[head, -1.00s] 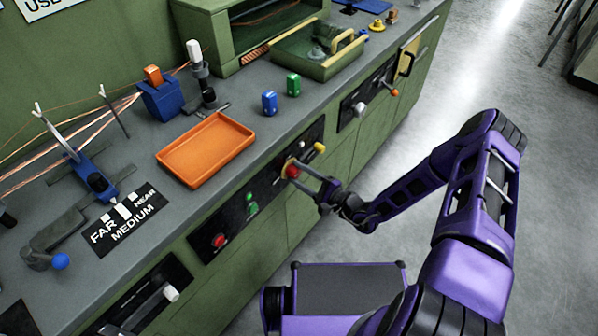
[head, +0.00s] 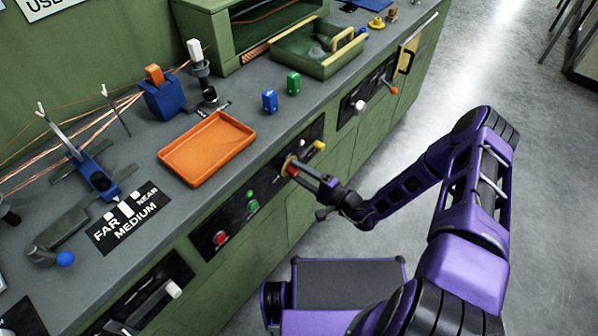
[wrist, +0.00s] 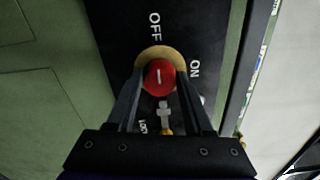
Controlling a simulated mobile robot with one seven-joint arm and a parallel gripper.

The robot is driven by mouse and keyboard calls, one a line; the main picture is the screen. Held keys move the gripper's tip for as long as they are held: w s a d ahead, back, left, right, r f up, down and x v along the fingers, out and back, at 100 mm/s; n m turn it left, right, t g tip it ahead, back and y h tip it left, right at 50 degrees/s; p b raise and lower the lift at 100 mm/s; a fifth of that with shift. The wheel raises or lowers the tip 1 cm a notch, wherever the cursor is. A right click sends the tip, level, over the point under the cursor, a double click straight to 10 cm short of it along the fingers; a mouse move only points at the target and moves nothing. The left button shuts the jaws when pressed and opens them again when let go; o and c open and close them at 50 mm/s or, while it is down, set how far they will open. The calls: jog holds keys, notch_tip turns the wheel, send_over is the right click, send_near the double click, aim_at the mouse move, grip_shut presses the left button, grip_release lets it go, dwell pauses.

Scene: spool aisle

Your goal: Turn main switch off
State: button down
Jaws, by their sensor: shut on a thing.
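The main switch is a red round knob (wrist: 159,77) on a yellow ring (wrist: 155,52), set in a black panel (wrist: 108,28). In the wrist view its white mark runs up and down the picture, with OFF above the knob and ON to its right. It is too small to tell which end of the mark is the pointer. In the head view the knob (head: 292,170) is partly hidden by my fingers. My gripper (wrist: 159,84) is shut on the knob, one finger on each side.
Green (head: 252,205) and red (head: 220,238) buttons sit left of the switch on the panel. A yellow knob (head: 319,145) is close by on the right. An orange tray (head: 208,148) lies on the counter above. The floor beside the cabinet is clear.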

jog(key=shift+c, duration=1.5)
grip_release()
jog(key=v, duration=1.7)
jog(key=shift+s+d, duration=0.2)
